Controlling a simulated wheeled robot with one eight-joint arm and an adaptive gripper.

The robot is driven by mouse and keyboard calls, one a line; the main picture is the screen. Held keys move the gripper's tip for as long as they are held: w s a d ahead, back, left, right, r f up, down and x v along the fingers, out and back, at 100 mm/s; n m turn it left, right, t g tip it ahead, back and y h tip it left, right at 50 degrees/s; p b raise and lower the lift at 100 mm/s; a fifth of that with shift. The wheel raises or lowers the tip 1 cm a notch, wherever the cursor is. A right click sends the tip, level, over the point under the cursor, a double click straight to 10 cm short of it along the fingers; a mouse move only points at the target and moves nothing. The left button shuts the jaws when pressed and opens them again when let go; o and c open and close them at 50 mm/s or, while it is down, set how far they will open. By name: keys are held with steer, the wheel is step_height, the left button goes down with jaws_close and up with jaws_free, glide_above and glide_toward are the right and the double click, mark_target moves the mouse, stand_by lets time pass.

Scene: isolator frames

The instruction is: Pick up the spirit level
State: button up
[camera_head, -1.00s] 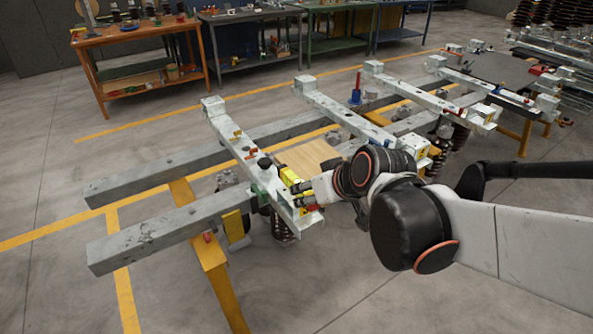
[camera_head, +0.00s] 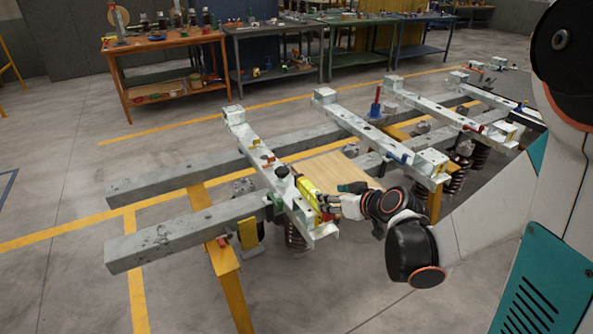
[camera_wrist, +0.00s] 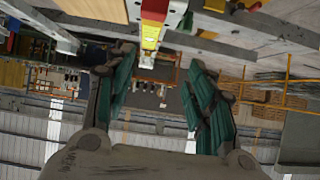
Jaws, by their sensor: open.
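The spirit level, a yellow bar with a red end (camera_head: 307,191), lies along the top of the nearest pale crossbeam in the head view. It also shows at the top of the wrist view (camera_wrist: 153,14), partly cut off by the picture's edge. My gripper (camera_head: 328,206) is at the level's near right end, close beside it. In the wrist view my gripper (camera_wrist: 160,62) has its two green-padded fingers wide apart with nothing between them, and the level lies beyond the fingertips. I cannot tell whether a finger touches it.
The pale crossbeam (camera_head: 247,135) rests on long grey rails (camera_head: 165,240) over yellow stands. A wooden board (camera_head: 330,170) lies just right of the level. More crossbeams lie to the right; workbenches stand behind.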

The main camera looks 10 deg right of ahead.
step_height(320, 180, down, 3)
steer(key=w+d, duration=0.2)
steer(key=b, duration=0.3)
glide_toward(313, 190)
steer(key=shift+t, duration=0.4)
steer(key=w+f, duration=0.1)
steer(key=w+a+f, duration=0.1)
steer(key=f, duration=0.1)
steer(key=shift+w+f, duration=0.3)
steer(key=shift+w, duration=0.05)
steer(key=shift+b+x, duration=1.1)
steer(key=shift+x, duration=1.9)
steer(key=shift+r, duration=0.25)
jaws_close()
